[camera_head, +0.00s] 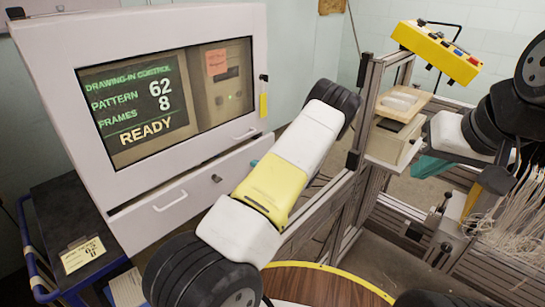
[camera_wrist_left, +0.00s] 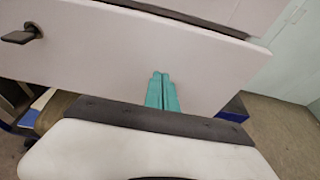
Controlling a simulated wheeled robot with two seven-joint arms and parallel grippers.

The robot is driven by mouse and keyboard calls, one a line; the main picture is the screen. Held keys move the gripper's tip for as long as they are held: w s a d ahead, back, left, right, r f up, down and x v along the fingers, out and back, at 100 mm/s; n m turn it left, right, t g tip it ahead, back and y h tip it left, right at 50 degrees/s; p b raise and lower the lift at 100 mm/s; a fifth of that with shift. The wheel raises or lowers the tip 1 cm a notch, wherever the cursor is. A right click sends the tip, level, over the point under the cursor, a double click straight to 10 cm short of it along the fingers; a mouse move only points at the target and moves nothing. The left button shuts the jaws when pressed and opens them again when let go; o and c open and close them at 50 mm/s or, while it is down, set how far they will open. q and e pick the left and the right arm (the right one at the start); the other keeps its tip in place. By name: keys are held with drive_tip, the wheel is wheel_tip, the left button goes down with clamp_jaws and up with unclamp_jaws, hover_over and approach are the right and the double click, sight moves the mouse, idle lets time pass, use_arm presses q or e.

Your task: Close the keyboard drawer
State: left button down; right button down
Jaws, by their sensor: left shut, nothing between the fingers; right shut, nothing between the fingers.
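The keyboard drawer (camera_head: 190,190) is the pale front panel low on the white cabinet, with a bar handle (camera_head: 170,200) and a dark knob (camera_head: 216,178). A dark strip shows along its top edge; how far it stands out is hard to tell. My left gripper (camera_wrist_left: 161,88) has its teal fingers together and empty, at the right part of the drawer front, right of the knob. They look at or very close to the panel; contact is not certain. In the head view my arm hides most of that gripper. My right gripper (camera_head: 430,167) is shut and empty, far right of the cabinet.
The cabinet's screen (camera_head: 165,95) reads READY. A blue-railed cart (camera_head: 65,225) stands at lower left. A metal frame (camera_head: 365,130) with a small wooden tray stands right of my left arm. Pale threads (camera_head: 520,215) hang at far right. A round wooden top (camera_head: 320,285) is in front.

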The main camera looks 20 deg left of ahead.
sight(251, 159)
use_arm(q)
drive_tip(key=a, duration=0.1)
drive_tip(key=w+a, duration=0.1)
drive_tip(key=a, duration=0.1)
drive_tip(key=w+a, duration=0.1)
drive_tip(key=shift+a, duration=0.15)
drive_tip(key=shift+w+a+r, duration=0.1)
drive_tip(key=shift+r, duration=0.05)
